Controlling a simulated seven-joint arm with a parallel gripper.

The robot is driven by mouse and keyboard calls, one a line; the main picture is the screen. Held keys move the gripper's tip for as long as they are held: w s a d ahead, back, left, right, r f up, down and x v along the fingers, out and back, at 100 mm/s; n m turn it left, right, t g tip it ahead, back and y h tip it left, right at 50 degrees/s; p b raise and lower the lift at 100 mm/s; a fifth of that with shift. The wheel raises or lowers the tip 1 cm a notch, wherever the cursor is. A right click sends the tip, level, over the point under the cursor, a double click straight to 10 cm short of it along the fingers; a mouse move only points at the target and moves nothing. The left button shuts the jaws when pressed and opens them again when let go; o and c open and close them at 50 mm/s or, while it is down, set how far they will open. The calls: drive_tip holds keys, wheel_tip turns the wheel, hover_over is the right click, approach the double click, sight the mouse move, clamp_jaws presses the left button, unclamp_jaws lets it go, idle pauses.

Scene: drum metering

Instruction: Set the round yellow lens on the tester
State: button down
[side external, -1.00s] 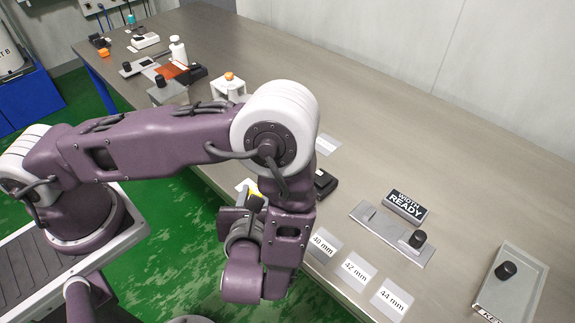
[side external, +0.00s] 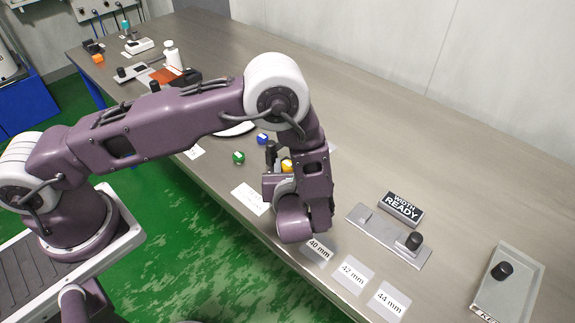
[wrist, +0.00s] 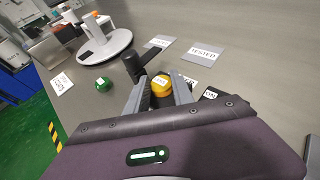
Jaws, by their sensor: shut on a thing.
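The yellow lens (wrist: 160,85) sits between the fingers of my gripper (wrist: 158,92) in the wrist view, with a small pale label on its top. My gripper is shut on it. In the side external view the yellow lens (side external: 287,166) shows partly beside my gripper (side external: 281,168), over the near part of the bench; its height above the surface is hard to tell. A round white stand (wrist: 118,46) with an orange-topped post, which may be the tester, stands ahead and to the left in the wrist view. In the side view only its white rim (side external: 236,129) shows below my arm.
A green lens (side external: 238,158) and a blue lens (side external: 262,138) lie on the bench left of my gripper. A TESTED card (wrist: 203,53) lies ahead. Size cards (side external: 352,272), a READY sign (side external: 401,208) and a grey tray (side external: 508,283) are to the right.

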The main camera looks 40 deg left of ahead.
drive_tip(key=c, duration=1.1)
unclamp_jaws()
